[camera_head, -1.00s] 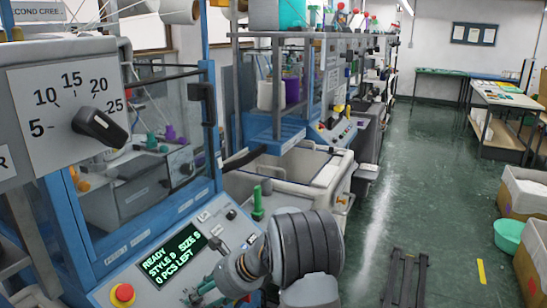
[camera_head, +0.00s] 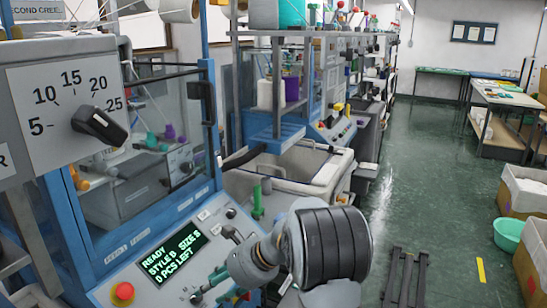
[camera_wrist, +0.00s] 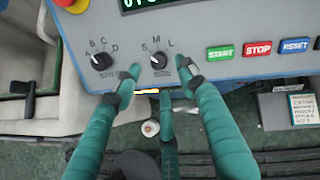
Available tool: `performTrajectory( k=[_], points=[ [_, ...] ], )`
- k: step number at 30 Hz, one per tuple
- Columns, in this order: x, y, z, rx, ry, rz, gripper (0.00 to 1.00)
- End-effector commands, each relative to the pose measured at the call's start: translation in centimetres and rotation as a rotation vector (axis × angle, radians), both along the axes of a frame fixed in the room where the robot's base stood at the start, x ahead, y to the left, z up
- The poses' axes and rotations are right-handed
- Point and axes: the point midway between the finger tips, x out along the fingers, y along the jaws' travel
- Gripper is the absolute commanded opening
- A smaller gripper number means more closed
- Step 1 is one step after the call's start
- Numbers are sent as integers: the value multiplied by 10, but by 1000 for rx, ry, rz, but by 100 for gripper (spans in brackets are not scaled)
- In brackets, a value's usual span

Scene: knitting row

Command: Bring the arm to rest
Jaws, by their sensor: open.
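My gripper (camera_wrist: 160,84) has teal fingers and is open and empty in the wrist view. Its fingertips spread in front of the lower edge of a control panel (camera_wrist: 200,88), near two black selector knobs, one marked A to D (camera_wrist: 101,61) and one marked S, M, L (camera_wrist: 158,61). I cannot tell if a finger touches the panel. In the head view my gripper (camera_head: 208,287) is at the bottom, low over the sloping panel, partly hidden by my own wrist.
A red stop button (camera_head: 123,291) sits at the panel's left. Start (camera_wrist: 221,53), stop (camera_wrist: 257,48) and reset (camera_wrist: 295,46) buttons are to the right in the wrist view. A glazed blue machine frame (camera_head: 150,150) rises behind. The green floor (camera_head: 430,170) at right is largely clear.

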Motion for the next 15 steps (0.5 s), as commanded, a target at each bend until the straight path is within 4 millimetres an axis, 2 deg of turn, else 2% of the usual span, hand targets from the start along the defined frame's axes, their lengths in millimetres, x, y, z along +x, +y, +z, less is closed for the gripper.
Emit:
performTrajectory(
  k=[8,15],
  points=[
    [-12,-42,45,-2,-4,-4,41],
    [-4,-4,5,1,8,3,41]
  ],
)
